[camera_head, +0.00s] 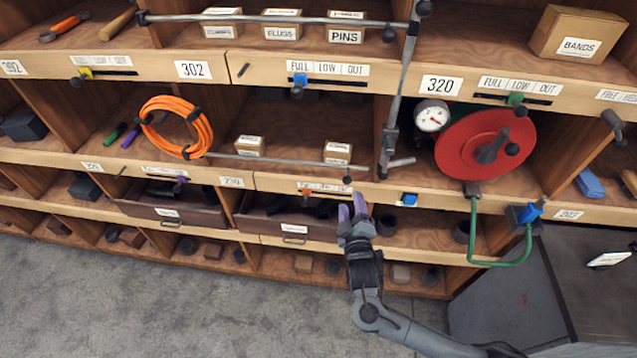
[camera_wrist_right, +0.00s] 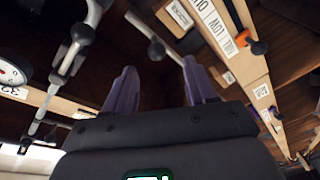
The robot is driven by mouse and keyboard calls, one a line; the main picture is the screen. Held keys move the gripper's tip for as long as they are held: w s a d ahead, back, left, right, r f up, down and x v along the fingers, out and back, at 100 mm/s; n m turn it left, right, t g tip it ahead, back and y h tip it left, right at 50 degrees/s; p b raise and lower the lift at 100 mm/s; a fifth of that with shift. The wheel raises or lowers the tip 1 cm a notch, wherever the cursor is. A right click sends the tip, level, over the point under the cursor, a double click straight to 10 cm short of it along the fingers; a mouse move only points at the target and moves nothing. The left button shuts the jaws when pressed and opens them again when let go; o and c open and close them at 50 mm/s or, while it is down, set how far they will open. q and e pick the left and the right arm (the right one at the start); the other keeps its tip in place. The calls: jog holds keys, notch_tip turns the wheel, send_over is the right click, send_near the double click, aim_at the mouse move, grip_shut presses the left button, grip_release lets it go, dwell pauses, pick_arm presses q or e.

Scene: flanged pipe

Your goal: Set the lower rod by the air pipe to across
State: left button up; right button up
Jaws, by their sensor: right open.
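A grey vertical pipe (camera_head: 401,75) runs down the shelf front in the head view. A thin lower rod (camera_head: 280,162) extends left from near its foot, along the shelf front, roughly level; a dark ball (camera_head: 347,180) shows near its right end. A short grey handle (camera_head: 402,162) sticks out right of the pipe's foot. My right gripper (camera_head: 352,207), with purple fingers, is open and empty below that ball, in front of the lower drawers. The wrist view shows its fingers (camera_wrist_right: 160,85) spread, with ball-ended rods (camera_wrist_right: 155,48) beyond. My left gripper is out of view.
An upper rod (camera_head: 270,19) runs left from the pipe's top. A gauge (camera_head: 431,116) and a red disc (camera_head: 485,145) with a dark handle stand right of the pipe. Small boxes (camera_head: 337,152) stand behind the lower rod.

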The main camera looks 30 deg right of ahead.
aim_at(346, 176)
jog(key=x, duration=1.1)
jog(key=shift+r, duration=0.35)
jog(key=shift+a, duration=0.1)
grip_shut()
